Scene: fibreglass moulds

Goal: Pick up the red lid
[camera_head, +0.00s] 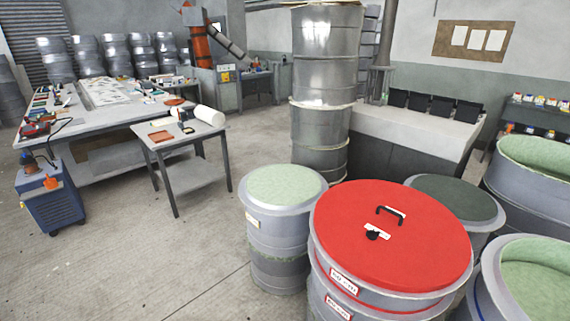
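The red lid (351,240) is a large round disc lying flat on top of a grey drum (368,301) at the lower right of the head view. It has a black handle (390,212) standing up near its middle, with a black knob (373,235) and small white labels beside it. White labels with dark print also show on the front of its rim and on the drum below. Neither of my grippers is in view, and nothing touches the lid.
Drums with pale green tops (285,185) and a dark top (450,197) crowd around the red-lidded one. Open green-lined moulds (540,285) stand at the right. A tall metal drum stack (325,80) rises behind. Floor at the left is clear near a small table (190,140) and blue cart (50,200).

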